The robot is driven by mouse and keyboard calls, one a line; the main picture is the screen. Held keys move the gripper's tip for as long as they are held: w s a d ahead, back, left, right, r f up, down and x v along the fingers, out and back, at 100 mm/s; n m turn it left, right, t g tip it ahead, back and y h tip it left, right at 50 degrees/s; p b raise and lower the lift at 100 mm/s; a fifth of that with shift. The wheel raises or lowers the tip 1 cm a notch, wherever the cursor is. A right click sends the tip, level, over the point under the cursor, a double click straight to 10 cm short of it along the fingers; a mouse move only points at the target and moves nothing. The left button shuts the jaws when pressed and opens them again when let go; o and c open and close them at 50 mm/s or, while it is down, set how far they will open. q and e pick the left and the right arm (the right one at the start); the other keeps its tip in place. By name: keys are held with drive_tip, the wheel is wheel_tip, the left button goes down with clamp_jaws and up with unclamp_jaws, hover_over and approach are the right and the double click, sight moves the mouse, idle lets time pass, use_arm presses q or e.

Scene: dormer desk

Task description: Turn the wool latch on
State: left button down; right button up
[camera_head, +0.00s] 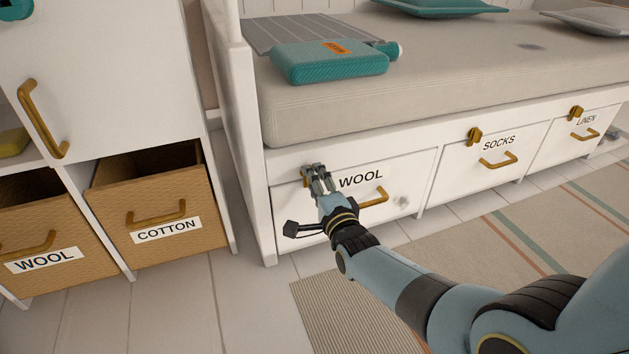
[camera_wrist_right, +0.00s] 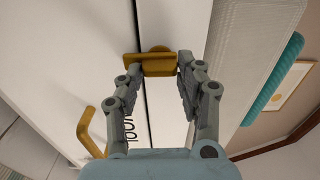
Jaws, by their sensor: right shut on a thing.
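The wool latch (camera_head: 305,179) is a small brass piece at the top left of the white drawer front (camera_head: 410,180) labelled WOOL, under the daybed. In the right wrist view the latch (camera_wrist_right: 152,67) lies across the seam above the drawer, with a rounded knob behind its bar. My right gripper (camera_head: 314,169) is at the latch, with its grey fingers shut on it. In the right wrist view the fingertips (camera_wrist_right: 160,68) are at either side of the bar. The fingers hide part of the latch in the head view. My left gripper is not in view.
The WOOL drawer has a brass handle (camera_head: 375,198) close beside my right wrist. Drawers labelled SOCKS (camera_head: 465,180) and LINEN (camera_head: 560,150) have their own latches. Woven COTTON (camera_head: 115,220) and WOOL (camera_head: 75,235) bins stand left. A striped rug (camera_head: 480,265) covers the floor.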

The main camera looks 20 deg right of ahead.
idle(0.5)
drive_tip(key=o, duration=1.1)
drive_tip(key=shift+o, duration=0.2)
drive_tip(key=s, duration=1.2)
drive_tip(key=shift+d, duration=0.25)
